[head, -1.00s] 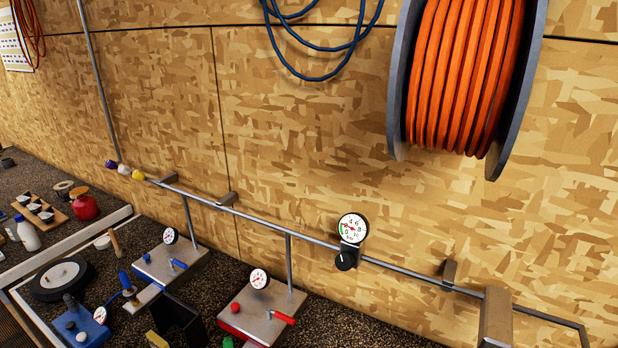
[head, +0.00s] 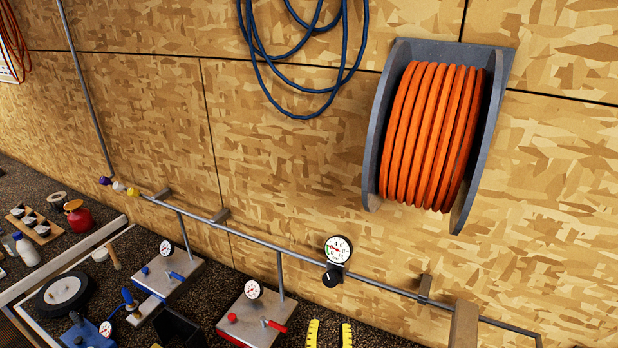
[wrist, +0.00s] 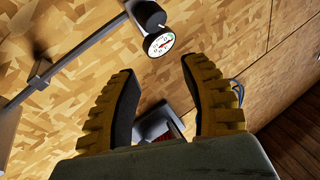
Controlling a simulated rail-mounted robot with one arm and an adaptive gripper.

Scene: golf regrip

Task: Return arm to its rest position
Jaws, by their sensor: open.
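My gripper (head: 331,335) shows at the bottom edge of the head view as two yellow ribbed fingertips, spread apart. In the wrist view my gripper (wrist: 160,105) has its two yellow fingers with dark pads wide apart and nothing between them. Beyond the gap in the wrist view are the wooden wall and part of a grey object that I cannot clearly identify. The rest of my arm is out of the head view.
A pipe (head: 255,240) with a gauge (head: 338,249) and knob runs along the wall; the gauge also shows in the wrist view (wrist: 159,42). A hose reel (head: 430,135) hangs above. Blue-lever (head: 170,275) and red-lever (head: 255,315) stations stand on the dark bench, left of my gripper.

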